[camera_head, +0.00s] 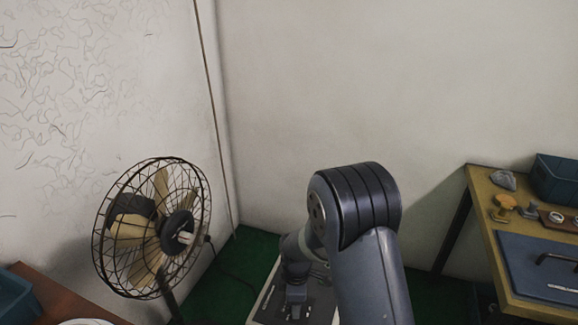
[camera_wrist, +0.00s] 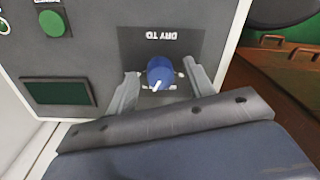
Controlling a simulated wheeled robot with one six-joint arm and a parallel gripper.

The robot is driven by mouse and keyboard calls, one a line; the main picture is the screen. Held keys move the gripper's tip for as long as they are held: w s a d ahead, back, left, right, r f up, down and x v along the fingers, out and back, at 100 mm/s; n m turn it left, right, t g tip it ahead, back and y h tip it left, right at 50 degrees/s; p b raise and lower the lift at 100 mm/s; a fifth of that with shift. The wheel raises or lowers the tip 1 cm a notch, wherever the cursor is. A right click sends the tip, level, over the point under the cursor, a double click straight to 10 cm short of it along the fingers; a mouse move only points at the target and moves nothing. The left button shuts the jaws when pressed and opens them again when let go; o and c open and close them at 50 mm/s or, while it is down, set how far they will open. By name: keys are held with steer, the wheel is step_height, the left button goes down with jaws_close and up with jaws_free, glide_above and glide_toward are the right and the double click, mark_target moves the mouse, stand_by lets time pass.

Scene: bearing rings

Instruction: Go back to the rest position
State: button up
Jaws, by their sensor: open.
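In the wrist view, my gripper (camera_wrist: 161,80) is open, with one finger on each side of a blue knob (camera_wrist: 160,70). There seems to be a gap between the knob and each finger. The knob has a white pointer mark and sits on a dark grey panel (camera_wrist: 95,60) under upside-down "DRY TO" lettering. In the head view, my arm reaches down over the machine (camera_head: 325,305) with this panel; the fingertips and knob cannot be made out there.
The panel also has a green button (camera_wrist: 52,23) and a dark green display (camera_wrist: 58,92). A caged fan (camera_head: 150,228) stands left of my arm. A workbench (camera_head: 490,240) with small parts, a blue bin (camera_head: 558,178) and a blue case (camera_head: 540,268) is at the right.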

steer(key=n, duration=0.4)
steer(key=n+p, duration=0.1)
steer(key=n, duration=0.3)
steer(key=shift+n, duration=0.4)
